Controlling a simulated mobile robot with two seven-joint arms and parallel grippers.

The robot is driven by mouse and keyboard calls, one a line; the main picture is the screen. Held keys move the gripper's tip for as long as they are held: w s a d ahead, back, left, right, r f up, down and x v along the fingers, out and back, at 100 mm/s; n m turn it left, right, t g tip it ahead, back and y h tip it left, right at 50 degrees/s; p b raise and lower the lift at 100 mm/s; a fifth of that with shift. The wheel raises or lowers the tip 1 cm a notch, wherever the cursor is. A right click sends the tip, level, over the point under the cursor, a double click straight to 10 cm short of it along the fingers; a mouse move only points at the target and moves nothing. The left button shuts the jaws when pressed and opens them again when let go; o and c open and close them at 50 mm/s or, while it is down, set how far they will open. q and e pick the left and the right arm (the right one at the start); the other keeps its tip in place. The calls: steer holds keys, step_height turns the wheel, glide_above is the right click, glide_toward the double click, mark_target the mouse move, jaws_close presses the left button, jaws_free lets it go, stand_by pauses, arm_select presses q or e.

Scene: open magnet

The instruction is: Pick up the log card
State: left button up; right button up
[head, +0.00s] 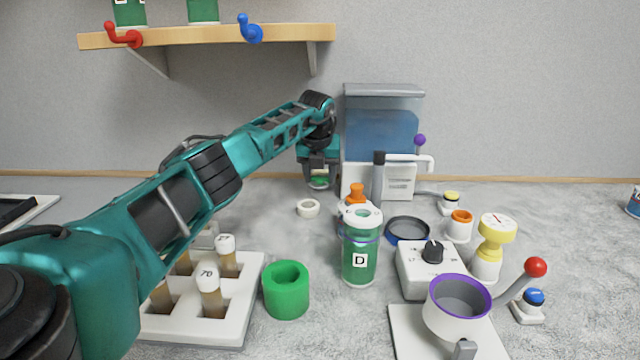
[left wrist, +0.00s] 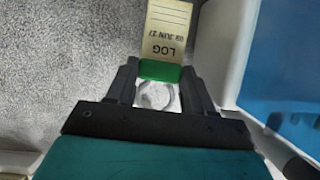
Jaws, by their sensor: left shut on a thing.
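The log card (left wrist: 168,30) is cream with ruled lines and the printed word LOG, and has a green end (left wrist: 160,71). It shows at the top of the left wrist view. My left gripper (left wrist: 160,76) is shut on the green end, with one finger on each side and the card extending beyond the fingertips. In the head view my left gripper (head: 319,178) is at the back, just left of the blue-tanked machine (head: 382,135). Only a little green shows between its fingers there. My right gripper is not in view.
A white ring (head: 308,208) lies in front of my left gripper. Nearer are a green jar marked D (head: 361,262), a green cup (head: 286,305) and a vial rack (head: 246,308). A dial box (head: 415,275) and purple-rimmed funnel (head: 455,315) stand right. A shelf (head: 210,36) hangs above.

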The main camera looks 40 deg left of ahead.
mark_target(320, 178)
arm_select(q)
step_height(320, 178, up, 4)
steer(key=shift+r, duration=0.15)
steer(key=shift+s+d+f, duration=0.25)
steer(key=shift+s+f, duration=0.1)
steer(key=shift+s+d+f, duration=0.1)
steer(key=shift+s+d, duration=0.25)
steer(key=shift+s, duration=0.1)
steer(key=s+d+b, duration=0.1)
steer(key=s+d, duration=1)
steer(key=s, duration=0.2)
steer(key=shift+s+d+b, duration=0.25)
steer(key=shift+b, duration=0.1)
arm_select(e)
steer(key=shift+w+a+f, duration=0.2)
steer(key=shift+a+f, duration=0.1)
